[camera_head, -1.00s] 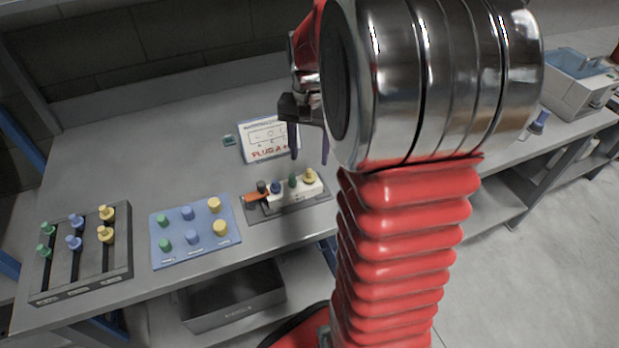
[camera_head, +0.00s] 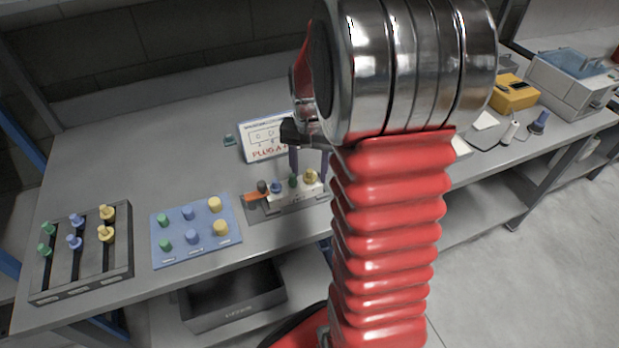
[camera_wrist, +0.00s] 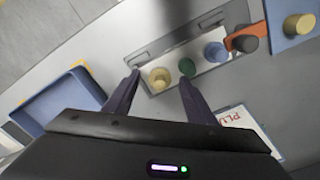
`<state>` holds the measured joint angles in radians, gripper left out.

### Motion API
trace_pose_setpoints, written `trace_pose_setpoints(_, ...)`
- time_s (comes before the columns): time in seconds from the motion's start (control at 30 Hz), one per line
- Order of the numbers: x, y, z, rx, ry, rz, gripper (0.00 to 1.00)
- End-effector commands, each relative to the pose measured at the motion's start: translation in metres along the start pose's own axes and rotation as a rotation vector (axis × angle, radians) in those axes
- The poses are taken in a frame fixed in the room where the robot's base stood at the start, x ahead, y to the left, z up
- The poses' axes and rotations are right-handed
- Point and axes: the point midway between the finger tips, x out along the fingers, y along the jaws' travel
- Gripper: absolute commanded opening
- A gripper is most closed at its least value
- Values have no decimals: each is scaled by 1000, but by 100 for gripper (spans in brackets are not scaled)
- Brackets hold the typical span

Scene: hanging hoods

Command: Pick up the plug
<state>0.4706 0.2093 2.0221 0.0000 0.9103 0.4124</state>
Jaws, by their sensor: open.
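A white block (camera_head: 284,194) on a grey plate holds a blue plug (camera_head: 276,187), a green plug (camera_head: 293,181) and a yellow plug (camera_head: 310,176) in a row. Which plug the task means cannot be told. An orange piece with a dark knob (camera_head: 255,197) sits at the block's left end. My gripper (camera_head: 309,166) is open and empty, its fingers pointing down above the block's right part. In the wrist view the fingers (camera_wrist: 160,77) lie either side of the yellow plug (camera_wrist: 159,79), with the green plug (camera_wrist: 187,67) beside the right finger. Contact cannot be told.
A sign (camera_head: 264,140) stands behind the block. A blue board (camera_head: 172,250) with several pegs and a dark slotted rack (camera_head: 125,262) with pegs stand to the left. A yellow box (camera_head: 511,99) stands far right. The rear left of the table is clear.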

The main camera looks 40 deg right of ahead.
Motion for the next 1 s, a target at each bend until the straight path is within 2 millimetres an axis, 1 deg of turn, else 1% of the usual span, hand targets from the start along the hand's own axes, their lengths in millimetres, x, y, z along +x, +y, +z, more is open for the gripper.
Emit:
trace_pose_setpoints(0.1,6,0,0,0,-1,1,50)
trace_pose_setpoints(0.63,7,1,0,1,0,0,50)
trace_pose_setpoints(1.0,7,0,0,1,-1,1,23)
